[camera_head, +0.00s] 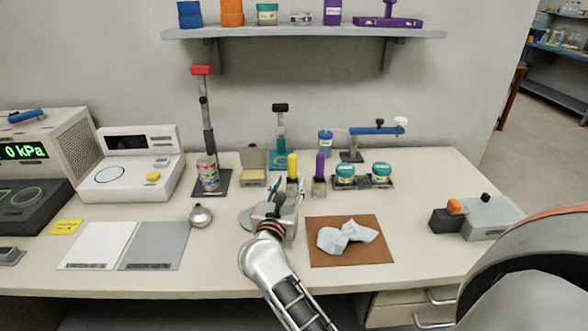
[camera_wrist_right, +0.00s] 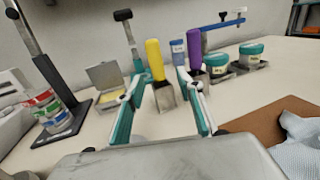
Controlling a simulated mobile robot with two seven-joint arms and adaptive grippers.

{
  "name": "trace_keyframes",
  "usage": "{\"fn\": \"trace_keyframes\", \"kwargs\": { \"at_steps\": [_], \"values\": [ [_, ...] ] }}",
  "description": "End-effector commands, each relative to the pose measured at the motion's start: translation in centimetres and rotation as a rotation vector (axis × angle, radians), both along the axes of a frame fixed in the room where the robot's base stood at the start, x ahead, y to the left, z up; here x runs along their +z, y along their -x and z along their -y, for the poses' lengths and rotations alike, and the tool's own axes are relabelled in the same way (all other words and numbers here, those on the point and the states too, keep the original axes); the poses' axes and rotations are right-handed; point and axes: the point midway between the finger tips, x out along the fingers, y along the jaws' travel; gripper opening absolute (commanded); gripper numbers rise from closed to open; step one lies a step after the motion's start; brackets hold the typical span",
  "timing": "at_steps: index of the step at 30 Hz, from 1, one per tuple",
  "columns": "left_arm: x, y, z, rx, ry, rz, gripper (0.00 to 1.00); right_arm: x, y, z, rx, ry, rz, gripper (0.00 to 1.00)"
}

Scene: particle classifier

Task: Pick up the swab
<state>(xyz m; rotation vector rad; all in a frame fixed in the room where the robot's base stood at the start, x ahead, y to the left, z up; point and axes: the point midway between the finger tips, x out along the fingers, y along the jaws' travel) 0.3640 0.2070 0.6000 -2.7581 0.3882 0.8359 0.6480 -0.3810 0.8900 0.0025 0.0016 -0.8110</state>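No part is clearly marked as the swab. Two upright handles stand in small metal holders at the middle of the bench: a yellow handle (camera_head: 292,165) and a purple handle (camera_head: 319,166). In the right wrist view the yellow handle (camera_wrist_right: 155,60) shows beyond and between my fingers, and the purple handle (camera_wrist_right: 195,50) stands just right of it. My right gripper (camera_head: 287,192) is open and empty in front of the yellow handle; its two teal-padded fingers (camera_wrist_right: 160,88) are apart and seem not to touch it. My left gripper is not in view.
An open small box (camera_head: 253,176) stands left of the handles, and teal-lidded jars (camera_head: 345,172) stand right. A brown mat (camera_head: 320,255) with a crumpled pale cloth (camera_head: 348,236) lies in front. A round metal bulb (camera_head: 200,216) is to the left.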

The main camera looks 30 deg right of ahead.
Motion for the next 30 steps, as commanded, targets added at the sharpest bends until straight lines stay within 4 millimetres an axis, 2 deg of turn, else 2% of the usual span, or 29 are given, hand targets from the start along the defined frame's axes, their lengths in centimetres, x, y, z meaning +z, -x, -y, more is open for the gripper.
{"fn": "trace_keyframes", "kwargs": {
  "at_steps": [9,16,26,27,30],
  "values": [
    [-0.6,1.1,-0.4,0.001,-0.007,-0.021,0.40,0.2,-2.4,2.3,-0.002,0.003,0.001,0.37],
    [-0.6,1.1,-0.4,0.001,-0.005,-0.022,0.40,0.3,-4.9,4.4,-0.001,0.004,0.001,0.37],
    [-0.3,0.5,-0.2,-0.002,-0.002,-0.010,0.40,0.2,-5.5,5.1,-0.001,0.002,0.001,0.37],
    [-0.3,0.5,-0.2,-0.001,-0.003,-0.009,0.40,0.2,-5.5,5.1,-0.001,0.002,0.001,0.34],
    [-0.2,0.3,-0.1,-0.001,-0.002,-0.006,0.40,0.2,-5.5,5.0,-0.001,0.002,0.001,0.08]
  ]
}}
